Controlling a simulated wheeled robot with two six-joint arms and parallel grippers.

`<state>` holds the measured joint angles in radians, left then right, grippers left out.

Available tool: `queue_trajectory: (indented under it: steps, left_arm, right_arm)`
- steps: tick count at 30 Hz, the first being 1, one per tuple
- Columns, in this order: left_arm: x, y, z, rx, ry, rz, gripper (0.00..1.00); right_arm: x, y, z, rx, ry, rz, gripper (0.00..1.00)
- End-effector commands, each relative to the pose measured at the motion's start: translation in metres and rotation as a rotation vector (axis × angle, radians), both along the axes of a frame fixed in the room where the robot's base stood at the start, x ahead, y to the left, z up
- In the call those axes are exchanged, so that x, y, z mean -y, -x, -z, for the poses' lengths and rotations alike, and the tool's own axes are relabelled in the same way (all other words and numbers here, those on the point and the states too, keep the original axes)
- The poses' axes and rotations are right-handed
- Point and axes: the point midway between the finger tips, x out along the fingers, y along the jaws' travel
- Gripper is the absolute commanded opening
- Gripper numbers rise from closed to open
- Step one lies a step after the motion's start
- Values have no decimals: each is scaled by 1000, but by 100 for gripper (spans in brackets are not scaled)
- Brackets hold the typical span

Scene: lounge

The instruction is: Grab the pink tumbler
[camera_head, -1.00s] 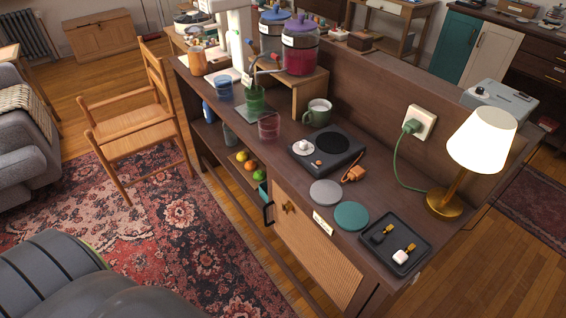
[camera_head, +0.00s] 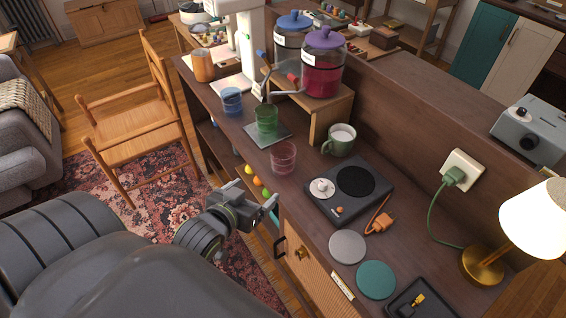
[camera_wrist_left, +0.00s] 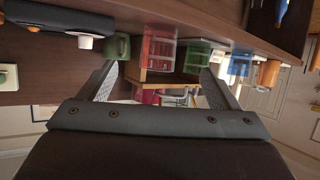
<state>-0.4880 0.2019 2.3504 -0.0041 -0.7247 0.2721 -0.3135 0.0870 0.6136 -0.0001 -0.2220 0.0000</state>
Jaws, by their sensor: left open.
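The pink tumbler (camera_head: 283,158) is clear, tinted glass and stands upright near the front edge of the wooden counter. It also shows in the left wrist view (camera_wrist_left: 160,48), which is upside down, between the two fingers and beyond their tips. My left gripper (camera_head: 254,196) is open and empty, in front of the counter edge and below the tumbler in the head view, apart from it. Its fingers frame the left wrist view (camera_wrist_left: 157,78). My right gripper is not in view.
A green tumbler (camera_head: 266,120) on a mat and a blue tumbler (camera_head: 231,101) stand left of the pink one. A green mug (camera_head: 340,140) stands behind it. A black hotplate (camera_head: 347,190) lies to its right. A drink dispenser (camera_head: 323,65) stands on a wooden riser.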

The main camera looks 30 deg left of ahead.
Motion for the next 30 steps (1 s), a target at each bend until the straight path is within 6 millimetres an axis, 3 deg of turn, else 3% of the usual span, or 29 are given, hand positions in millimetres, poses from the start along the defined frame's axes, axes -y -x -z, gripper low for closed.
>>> queue_trajectory:
  steps: [2,5,10,21,30]
  left_arm:
    - [2,1,-12,18,1,3,84]
    - [2,-6,-14,27,3,4,84]
    - [-1,-34,-3,27,3,5,84]
    - [-8,-95,23,26,1,5,84]
    - [-11,-112,31,26,1,5,84]
  right_arm:
    - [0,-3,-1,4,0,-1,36]
    - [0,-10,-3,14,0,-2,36]
    - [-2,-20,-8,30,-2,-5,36]
    - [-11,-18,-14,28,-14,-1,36]
    - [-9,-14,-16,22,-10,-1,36]
